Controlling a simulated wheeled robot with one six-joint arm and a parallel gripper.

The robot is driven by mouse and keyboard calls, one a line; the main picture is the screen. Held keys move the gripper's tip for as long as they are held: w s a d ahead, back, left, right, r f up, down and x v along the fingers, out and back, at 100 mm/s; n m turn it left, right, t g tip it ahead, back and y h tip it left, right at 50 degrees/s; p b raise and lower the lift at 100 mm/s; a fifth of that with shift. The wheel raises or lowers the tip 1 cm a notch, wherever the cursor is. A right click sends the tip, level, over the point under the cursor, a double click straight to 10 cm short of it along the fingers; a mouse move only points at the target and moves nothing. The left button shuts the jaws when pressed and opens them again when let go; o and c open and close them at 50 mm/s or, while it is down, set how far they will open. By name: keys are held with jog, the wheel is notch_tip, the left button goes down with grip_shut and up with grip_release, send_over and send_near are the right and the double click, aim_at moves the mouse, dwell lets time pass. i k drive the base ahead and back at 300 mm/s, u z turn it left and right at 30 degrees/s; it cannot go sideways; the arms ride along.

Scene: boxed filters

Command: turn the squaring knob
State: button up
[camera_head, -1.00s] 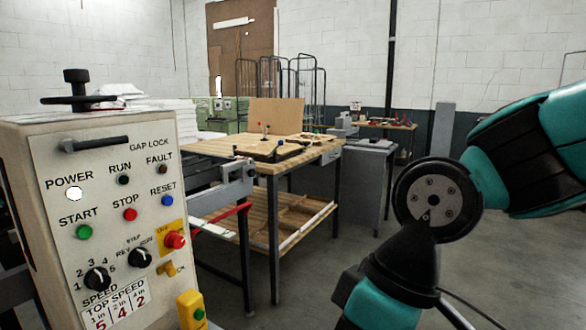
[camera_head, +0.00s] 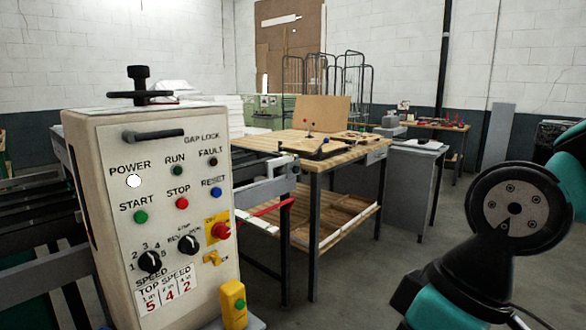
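A cream control box (camera_head: 100,160) stands at the left. Its front has a SPEED dial (camera_head: 150,262), a dial marked REV and RUN (camera_head: 189,244), and a black lever handle (camera_head: 154,135) beside the words GAP LOCK. A black handwheel with an upright stem (camera_head: 139,88) sits on top of the box. No label reading "squaring" is legible, so I cannot tell which one is the squaring knob. My teal and black arm shows at the right, well apart from the box; my gripper is outside the picture.
A yellow switch box with a green button (camera_head: 234,305) sits at the control box's lower right. A wooden workbench (camera_head: 345,158) stands behind it, tools on top. A grey cabinet (camera_head: 410,190) is further right. Open floor (camera_head: 375,280) lies between bench and arm.

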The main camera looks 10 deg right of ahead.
aim_at(295, 168)
jog(key=z, duration=0.3)
jog(key=i, duration=2.3)
jog(key=u, duration=0.5)
